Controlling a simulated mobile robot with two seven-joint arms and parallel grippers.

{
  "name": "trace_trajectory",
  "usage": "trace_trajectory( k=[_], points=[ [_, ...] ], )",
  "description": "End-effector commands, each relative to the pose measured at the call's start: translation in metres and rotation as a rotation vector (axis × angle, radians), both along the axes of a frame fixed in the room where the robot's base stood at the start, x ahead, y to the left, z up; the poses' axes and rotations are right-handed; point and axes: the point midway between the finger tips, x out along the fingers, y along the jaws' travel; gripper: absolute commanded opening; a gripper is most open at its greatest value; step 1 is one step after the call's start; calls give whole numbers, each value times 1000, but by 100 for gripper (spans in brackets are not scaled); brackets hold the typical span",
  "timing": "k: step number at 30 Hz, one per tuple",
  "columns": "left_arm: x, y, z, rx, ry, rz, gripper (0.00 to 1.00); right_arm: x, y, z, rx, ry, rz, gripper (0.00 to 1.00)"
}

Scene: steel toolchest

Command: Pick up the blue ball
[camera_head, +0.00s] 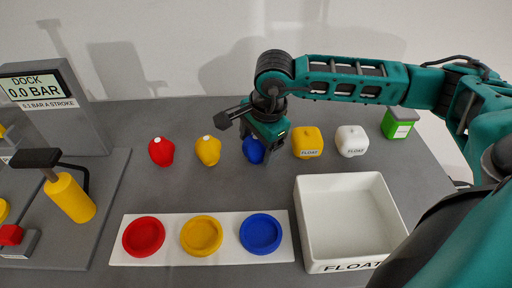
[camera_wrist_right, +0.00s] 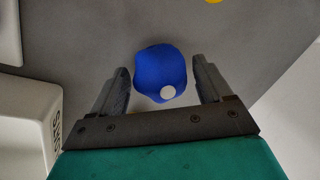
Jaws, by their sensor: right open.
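The blue ball (camera_head: 254,151) sits on the grey bench at the right end of a row with a red and a yellow ball. It is partly hidden by my right gripper (camera_head: 262,146) in the head view. In the right wrist view the blue ball (camera_wrist_right: 161,73), with a white spot, lies between the two open fingers of my right gripper (camera_wrist_right: 161,85). A gap shows on each side of it. My left gripper is not in view.
The red ball (camera_head: 161,151) and yellow ball (camera_head: 208,150) stand left. Yellow (camera_head: 307,142) and white (camera_head: 351,140) floats and a green box (camera_head: 399,123) stand right. A white strip (camera_head: 118,254) with coloured dishes and a white FLOAT tray (camera_head: 303,222) are in front.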

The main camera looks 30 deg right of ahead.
Motion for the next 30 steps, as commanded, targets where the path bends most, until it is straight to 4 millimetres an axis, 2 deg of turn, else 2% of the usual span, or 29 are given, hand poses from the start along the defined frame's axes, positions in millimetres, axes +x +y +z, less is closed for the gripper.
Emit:
trace_trajectory(
  k=[3, 10, 22, 30],
  points=[
    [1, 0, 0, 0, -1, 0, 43, 2, 0, -9, 0, 0, 0, 78],
    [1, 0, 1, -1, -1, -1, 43, 2, 0, -9, 0, -1, 0, 78],
    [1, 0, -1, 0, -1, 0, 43, 2, 0, -9, 0, -1, -1, 40],
    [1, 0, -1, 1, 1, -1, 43, 2, 0, -8, 0, -2, -1, 38]
  ],
)
